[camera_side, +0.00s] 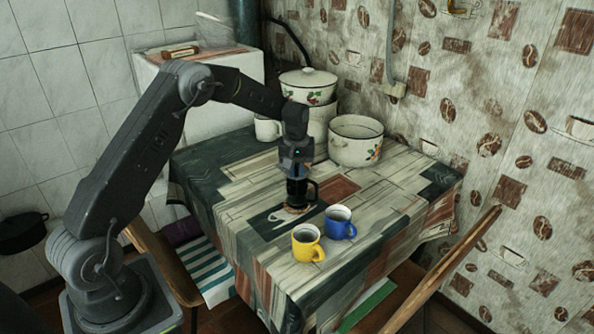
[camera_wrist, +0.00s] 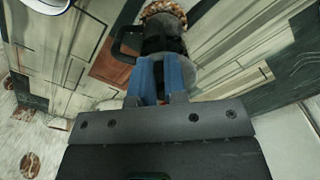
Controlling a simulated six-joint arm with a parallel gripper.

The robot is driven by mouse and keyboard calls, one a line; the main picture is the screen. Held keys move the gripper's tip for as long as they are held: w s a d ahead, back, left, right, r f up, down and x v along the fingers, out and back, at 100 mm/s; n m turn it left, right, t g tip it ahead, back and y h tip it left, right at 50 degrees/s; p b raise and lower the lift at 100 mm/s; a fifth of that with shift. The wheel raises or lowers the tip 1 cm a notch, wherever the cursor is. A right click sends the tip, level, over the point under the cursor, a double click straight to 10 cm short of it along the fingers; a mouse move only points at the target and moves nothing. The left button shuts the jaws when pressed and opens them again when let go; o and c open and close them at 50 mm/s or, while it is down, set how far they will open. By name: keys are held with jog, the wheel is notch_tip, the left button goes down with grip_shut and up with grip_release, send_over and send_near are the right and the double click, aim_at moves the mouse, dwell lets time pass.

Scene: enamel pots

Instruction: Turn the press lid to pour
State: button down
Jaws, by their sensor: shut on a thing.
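The press (camera_side: 297,190) is a dark pot with a black handle (camera_side: 314,188) on its right in the side view. It stands upright on a small brown patterned coaster (camera_side: 293,210) on the table. My gripper (camera_side: 297,174) points down from above and is shut on the top of the press, at its lid. In the wrist view my gripper's blue fingers (camera_wrist: 163,68) close against the dark top of the press (camera_wrist: 165,38), with the handle (camera_wrist: 124,44) to the left. The lid itself is mostly hidden by the fingers.
A yellow mug (camera_side: 306,246) and a blue mug (camera_side: 340,225) stand in front of the press, toward the table's near edge. A white open pot (camera_side: 355,145), a lidded pot (camera_side: 309,88) and a white mug (camera_side: 267,129) stand behind. The table left of the press is clear.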

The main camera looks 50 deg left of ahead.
jog(key=shift+w+d+n, duration=0.15)
jog(key=shift+w+n, duration=0.05)
jog(key=shift+n, duration=0.55)
jog(key=shift+w+d+n, duration=0.1)
jog(key=shift+w+n, duration=0.05)
jog(key=shift+n, duration=0.6)
jog(key=shift+w, duration=0.1)
jog(key=shift+w+d+n, duration=0.1)
jog(key=shift+w+n, duration=0.05)
jog(key=shift+n, duration=0.6)
jog(key=shift+w+n, duration=0.15)
jog(key=shift+n, duration=0.6)
jog(key=shift+w+n, duration=0.2)
jog(key=shift+n, duration=0.5)
jog(key=shift+w+n, duration=0.2)
jog(key=shift+n, duration=0.7)
jog(key=shift+w, duration=0.1)
